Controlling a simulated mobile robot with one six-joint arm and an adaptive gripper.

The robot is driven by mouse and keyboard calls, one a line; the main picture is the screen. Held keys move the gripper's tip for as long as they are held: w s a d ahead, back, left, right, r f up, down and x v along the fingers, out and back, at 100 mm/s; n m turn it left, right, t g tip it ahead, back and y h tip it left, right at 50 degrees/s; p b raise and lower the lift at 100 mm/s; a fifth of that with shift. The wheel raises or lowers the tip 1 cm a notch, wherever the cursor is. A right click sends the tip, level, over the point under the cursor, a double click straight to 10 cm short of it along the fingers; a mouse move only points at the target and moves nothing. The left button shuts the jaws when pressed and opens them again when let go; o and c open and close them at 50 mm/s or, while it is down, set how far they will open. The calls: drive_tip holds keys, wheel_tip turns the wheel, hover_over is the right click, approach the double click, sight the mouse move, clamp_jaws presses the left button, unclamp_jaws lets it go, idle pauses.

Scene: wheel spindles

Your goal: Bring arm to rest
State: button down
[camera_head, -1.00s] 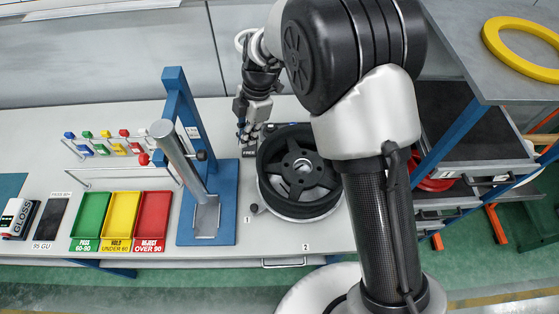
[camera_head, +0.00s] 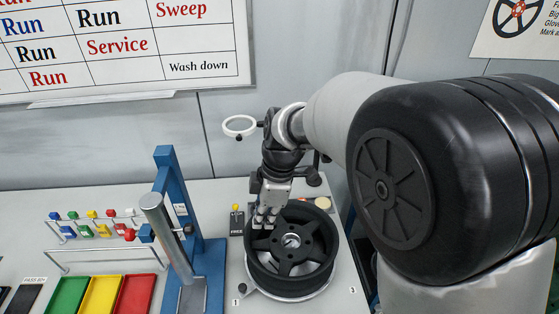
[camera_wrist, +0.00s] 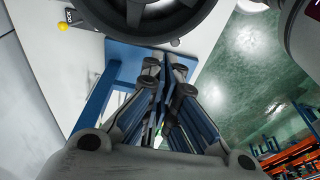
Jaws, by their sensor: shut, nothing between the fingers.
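My gripper (camera_head: 264,222) is at the back left of the black wheel (camera_head: 318,252) in the head view, fingers pointing down, over or beside its rim; I cannot tell the height. In the wrist view the fingers of my gripper (camera_wrist: 167,62) are together with nothing between them. The wheel's dark rim (camera_wrist: 190,22) shows at the top of that view, just beyond the fingertips. My arm reaches in from the right, bent.
A blue stand (camera_head: 170,190) with a metal cylinder (camera_head: 166,225) is left of the wheel. Green (camera_head: 68,297), yellow (camera_head: 101,297) and red trays (camera_head: 135,297) lie further left. A white ring (camera_head: 239,126) is behind my gripper. A small yellow-topped part (camera_head: 237,220) stands close by.

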drive_tip(key=s+d+r+m+t+b, duration=0.1)
drive_tip(key=s+d+r+m+b, duration=0.15)
drive_tip(key=s+d+m, duration=0.35)
drive_tip(key=s+d+r+m+t+b, duration=0.2)
drive_tip(key=s+d+m+b, duration=0.15)
drive_tip(key=d, duration=0.35)
drive_tip(key=s+d+f+m+t+h+b, duration=0.1)
drive_tip(key=s+d+f+m+h+b, duration=0.1)
drive_tip(key=s+d+m, duration=0.6)
drive_tip(key=s+f+m+b, duration=0.1)
drive_tip(key=s+m, duration=0.1)
drive_tip(key=m, duration=0.1)
drive_tip(key=shift+s+d+f+t, duration=0.15)
drive_tip(key=shift+d+f+t, duration=0.15)
drive_tip(key=shift+d+t, duration=0.1)
drive_tip(key=shift+a, duration=0.15)
